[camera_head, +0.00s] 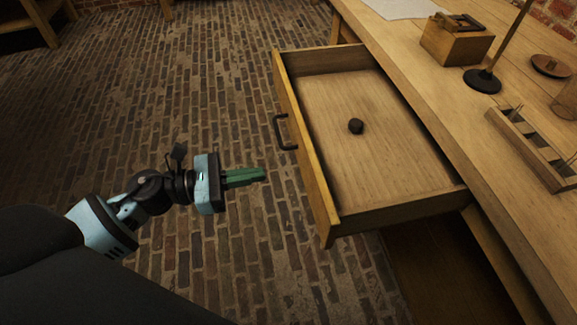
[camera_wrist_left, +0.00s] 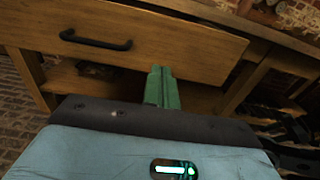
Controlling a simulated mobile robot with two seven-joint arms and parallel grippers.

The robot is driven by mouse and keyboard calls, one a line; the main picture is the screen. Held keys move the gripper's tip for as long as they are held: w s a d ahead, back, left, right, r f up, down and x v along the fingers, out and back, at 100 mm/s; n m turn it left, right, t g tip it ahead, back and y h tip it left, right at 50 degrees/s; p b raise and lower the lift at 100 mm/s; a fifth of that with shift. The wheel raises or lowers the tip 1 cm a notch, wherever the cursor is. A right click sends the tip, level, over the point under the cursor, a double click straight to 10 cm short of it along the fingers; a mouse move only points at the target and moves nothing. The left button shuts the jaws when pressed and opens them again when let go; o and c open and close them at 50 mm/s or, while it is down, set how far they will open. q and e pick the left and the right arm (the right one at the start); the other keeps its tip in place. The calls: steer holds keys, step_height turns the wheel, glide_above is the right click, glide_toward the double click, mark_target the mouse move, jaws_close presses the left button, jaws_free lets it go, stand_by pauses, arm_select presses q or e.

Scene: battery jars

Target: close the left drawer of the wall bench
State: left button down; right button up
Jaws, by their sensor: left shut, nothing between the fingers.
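My left gripper (camera_head: 262,174) has green fingers, shut and empty. It is to the left of the drawer front, nearer me than the handle, with its fingers pointing at the front panel and a gap apparent between them. In the left wrist view the fingertips (camera_wrist_left: 161,70) overlap the lower part of the drawer front. My right gripper is not in view.
The bench top (camera_head: 440,100) carries a wooden box (camera_head: 457,40), a stand with a dark round base (camera_head: 482,80), a slotted wooden rack (camera_head: 530,150) and a small brown dish (camera_head: 551,66). The brick floor (camera_head: 225,90) left of the drawer is clear.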

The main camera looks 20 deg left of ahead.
mark_target(304, 166)
arm_select(q)
steer(key=x, duration=0.7)
steer(key=shift+w+d+p, duration=0.2)
steer(key=shift+d+p, duration=0.05)
steer(key=shift+p, duration=0.05)
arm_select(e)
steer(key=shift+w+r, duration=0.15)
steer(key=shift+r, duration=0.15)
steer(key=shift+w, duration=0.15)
arm_select(q)
steer(key=shift+d, duration=0.15)
